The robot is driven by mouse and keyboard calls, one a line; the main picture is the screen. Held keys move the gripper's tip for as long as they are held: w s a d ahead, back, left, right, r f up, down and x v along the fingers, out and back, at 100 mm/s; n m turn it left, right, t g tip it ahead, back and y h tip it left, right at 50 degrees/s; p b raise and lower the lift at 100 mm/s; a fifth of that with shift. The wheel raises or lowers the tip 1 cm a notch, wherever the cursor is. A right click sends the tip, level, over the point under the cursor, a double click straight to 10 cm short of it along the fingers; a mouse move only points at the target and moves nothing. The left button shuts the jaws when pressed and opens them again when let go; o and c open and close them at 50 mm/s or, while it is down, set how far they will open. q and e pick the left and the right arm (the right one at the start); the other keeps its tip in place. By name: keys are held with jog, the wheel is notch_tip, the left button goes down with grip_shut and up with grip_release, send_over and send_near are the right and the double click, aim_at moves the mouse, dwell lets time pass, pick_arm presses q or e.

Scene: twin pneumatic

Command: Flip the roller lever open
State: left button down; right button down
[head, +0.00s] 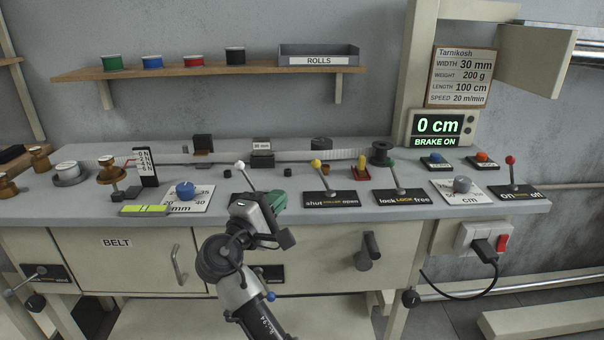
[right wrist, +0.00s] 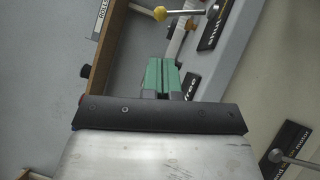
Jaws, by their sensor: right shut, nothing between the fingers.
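The roller lever (head: 316,164) has a yellow knob on a metal rod. It rises from a black plate (head: 331,200) marked "shut ROLLER open" and leans left, toward "shut". My right gripper (head: 277,201), with green fingertips, is left of this plate, apart from the lever, shut and empty. In the right wrist view the green fingertips (right wrist: 161,75) are pressed together. A yellow-knobbed lever (right wrist: 160,14) and part of a plate reading "shut" (right wrist: 212,27) show at the top there. My left gripper is out of view.
A white-knobbed lever (head: 240,165) stands behind my right gripper, its plate partly hidden. The green-knobbed lock lever (head: 391,164) stands to the right. A blue knob (head: 185,190) is to the left. A display (head: 438,127) reads "0 cm BRAKE ON".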

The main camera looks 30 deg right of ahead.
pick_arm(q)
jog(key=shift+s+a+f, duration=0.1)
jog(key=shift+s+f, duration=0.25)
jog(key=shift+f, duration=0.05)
pick_arm(e)
send_near(322, 174)
jog(key=w+d+r, duration=0.2)
jog(key=w, duration=0.1)
jog(key=w+d, duration=0.2)
jog(key=shift+d+r, duration=0.1)
jog(key=shift+r, duration=0.3)
pick_arm(q)
jog(key=shift+p, duration=0.35)
pick_arm(e)
jog(key=shift+r, duration=0.1)
